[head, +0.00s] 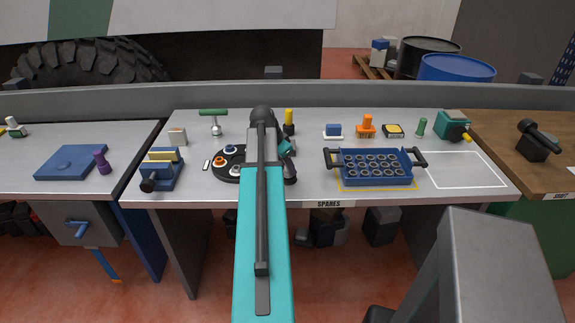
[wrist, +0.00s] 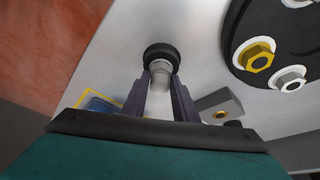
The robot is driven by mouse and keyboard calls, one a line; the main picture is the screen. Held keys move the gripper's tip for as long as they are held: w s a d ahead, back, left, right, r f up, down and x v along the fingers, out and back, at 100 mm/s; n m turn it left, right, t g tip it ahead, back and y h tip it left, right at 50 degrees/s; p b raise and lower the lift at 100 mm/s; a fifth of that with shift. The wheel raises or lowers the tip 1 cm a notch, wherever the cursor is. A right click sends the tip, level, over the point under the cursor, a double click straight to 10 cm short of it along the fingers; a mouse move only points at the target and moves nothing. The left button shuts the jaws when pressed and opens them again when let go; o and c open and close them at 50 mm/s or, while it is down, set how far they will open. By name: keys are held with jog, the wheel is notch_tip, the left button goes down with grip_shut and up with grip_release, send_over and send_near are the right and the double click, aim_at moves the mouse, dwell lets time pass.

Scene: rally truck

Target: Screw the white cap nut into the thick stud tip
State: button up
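In the wrist view, my gripper (wrist: 161,80) has its two dark fingers close on either side of a pale grey-white piece, which appears to be the white cap nut (wrist: 160,74). A round black piece (wrist: 159,52) with a grey top lies just beyond the fingertips, in line with the nut. I cannot tell whether this is the stud or whether the nut touches it. In the head view, my teal arm reaches over the bench and hides most of the gripper and the nut. A round black tray (wrist: 232,55) holds a yellow nut (wrist: 256,58) and a silver nut (wrist: 290,79).
On the bench, a blue crate (head: 344,171) with several ring-shaped parts stands right of my arm. A blue-and-black clamp (head: 164,180) stands left of the tray. A grey block (wrist: 220,104) lies beside the right finger. A white-outlined area (head: 464,169) at the right is clear.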

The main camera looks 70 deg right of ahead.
jog(key=shift+w, duration=0.1)
jog(key=shift+c, duration=0.8)
jog(key=shift+d, duration=0.1)
jog(key=shift+r+m+g, duration=0.1)
jog(key=shift+m+g, duration=0.2)
jog(key=shift+m, duration=0.5)
jog(key=shift+w, duration=0.1)
jog(key=shift+m+y, duration=0.3)
jog(key=shift+m, duration=0.6)
jog(key=shift+d+m+g, duration=0.1)
jog(key=shift+m+g, duration=0.2)
jog(key=shift+m, duration=0.3)
jog(key=shift+y, duration=0.3)
